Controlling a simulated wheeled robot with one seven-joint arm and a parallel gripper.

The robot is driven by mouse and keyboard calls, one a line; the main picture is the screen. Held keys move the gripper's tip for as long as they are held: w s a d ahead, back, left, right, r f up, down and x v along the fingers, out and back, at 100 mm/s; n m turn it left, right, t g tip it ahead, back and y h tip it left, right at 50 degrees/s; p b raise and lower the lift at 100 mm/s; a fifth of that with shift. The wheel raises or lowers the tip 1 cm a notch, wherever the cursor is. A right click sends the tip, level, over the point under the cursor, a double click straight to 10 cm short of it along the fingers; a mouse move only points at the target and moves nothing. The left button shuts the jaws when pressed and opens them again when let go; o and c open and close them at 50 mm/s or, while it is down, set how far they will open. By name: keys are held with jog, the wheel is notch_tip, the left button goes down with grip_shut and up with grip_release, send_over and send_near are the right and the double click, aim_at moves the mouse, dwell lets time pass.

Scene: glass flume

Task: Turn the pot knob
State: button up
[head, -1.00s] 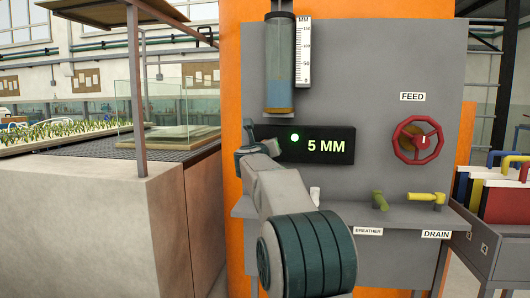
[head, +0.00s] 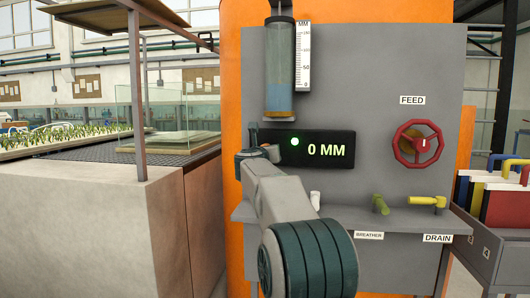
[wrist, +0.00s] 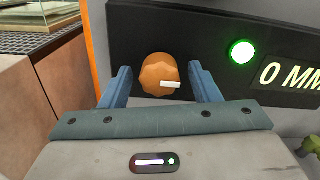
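The pot knob (wrist: 158,72) is orange-brown, ridged, with a white pointer that points right. It sits at the left end of the black display panel in the wrist view. My gripper (wrist: 159,68) is open, with one blue-grey finger on each side of the knob. A small gap shows between each finger and the knob. In the head view my gripper (head: 257,149) is at the panel's left end and hides the knob. The display (head: 327,149) reads 0 MM, beside a lit green lamp (head: 294,142).
A clear gauge tube (head: 279,70) with a scale (head: 303,58) hangs above the panel. A red FEED handwheel (head: 418,143) is at right. A green lever (head: 380,204) and a yellow lever (head: 428,201) stand on the ledge. A concrete block (head: 150,225) fills the left.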

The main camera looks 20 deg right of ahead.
jog(key=b+v, duration=0.1)
jog(key=v, duration=1.3)
jog(key=shift+w, duration=0.1)
